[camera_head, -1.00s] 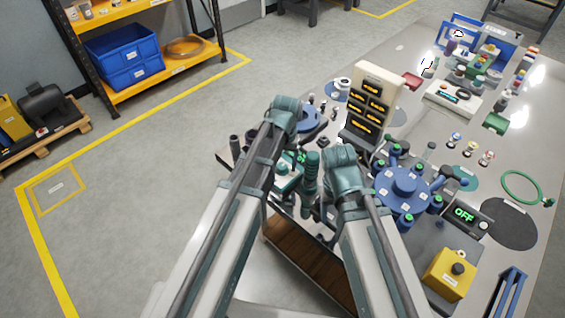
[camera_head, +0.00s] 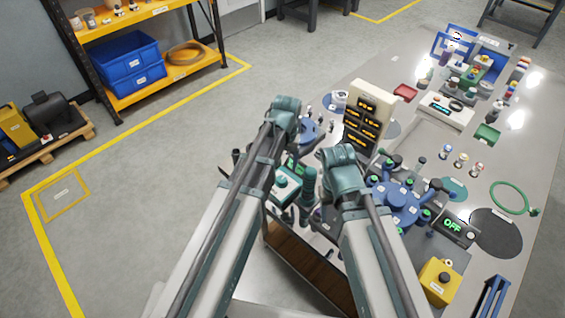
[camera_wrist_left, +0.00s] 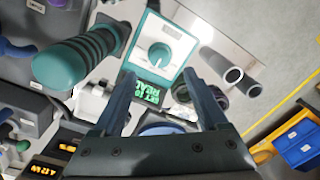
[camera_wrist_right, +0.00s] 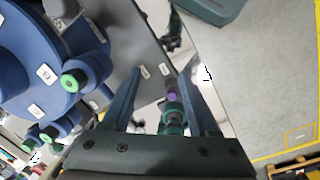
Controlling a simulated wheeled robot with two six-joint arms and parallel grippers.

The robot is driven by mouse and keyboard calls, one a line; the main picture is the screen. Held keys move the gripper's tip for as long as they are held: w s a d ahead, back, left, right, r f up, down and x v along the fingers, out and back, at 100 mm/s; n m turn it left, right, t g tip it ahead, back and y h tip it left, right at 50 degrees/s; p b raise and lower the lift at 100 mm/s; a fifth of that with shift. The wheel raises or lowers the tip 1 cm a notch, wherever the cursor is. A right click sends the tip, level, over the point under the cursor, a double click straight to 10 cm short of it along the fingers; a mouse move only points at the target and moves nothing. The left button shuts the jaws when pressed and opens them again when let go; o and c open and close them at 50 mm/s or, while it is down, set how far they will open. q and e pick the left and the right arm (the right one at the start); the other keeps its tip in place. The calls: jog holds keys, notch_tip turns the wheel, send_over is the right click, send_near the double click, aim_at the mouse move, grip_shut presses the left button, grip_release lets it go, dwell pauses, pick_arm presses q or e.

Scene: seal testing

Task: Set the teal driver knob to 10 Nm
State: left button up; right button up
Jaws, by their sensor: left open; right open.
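A teal box with a round teal knob (camera_wrist_left: 160,55) and a pale pointer mark faces up in the left wrist view; its scale is too small to read. A small display (camera_wrist_left: 153,95) with green text sits beside the box. The teal box (camera_head: 284,184) also shows in the head view. A ribbed teal driver handle (camera_wrist_left: 72,62) stands beside it, outside my jaws. My left gripper (camera_wrist_left: 159,74) is open and empty, with the knob seen between its fingertips but apart from them. My right gripper (camera_wrist_right: 146,82) is open, with a teal-and-purple item (camera_wrist_right: 171,112) visible beyond its fingers.
A blue round fixture (camera_head: 395,200) with several arms stands close to my right gripper. A cream panel (camera_head: 367,115) with amber displays stands behind. A yellow box (camera_head: 438,283) is at the front right.

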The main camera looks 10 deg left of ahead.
pick_arm(q)
notch_tip(320, 180, up, 7)
jog(key=p, duration=0.5)
jog(key=shift+d+f, duration=0.15)
jog(key=shift+f, duration=0.05)
pick_arm(e)
notch_tip(320, 180, up, 7)
jog(key=shift+f, duration=0.2)
pick_arm(q)
jog(key=shift+s, duration=0.1)
jog(key=s+d+m, duration=0.2)
jog(key=s, duration=0.5)
jog(key=s+d+m, duration=0.1)
jog(key=s+d, duration=0.1)
jog(key=s, duration=0.6)
jog(key=shift+s+d+m+y, duration=0.25)
jog(key=shift+m+y, duration=0.15)
pick_arm(e)
jog(key=shift+a, duration=0.1)
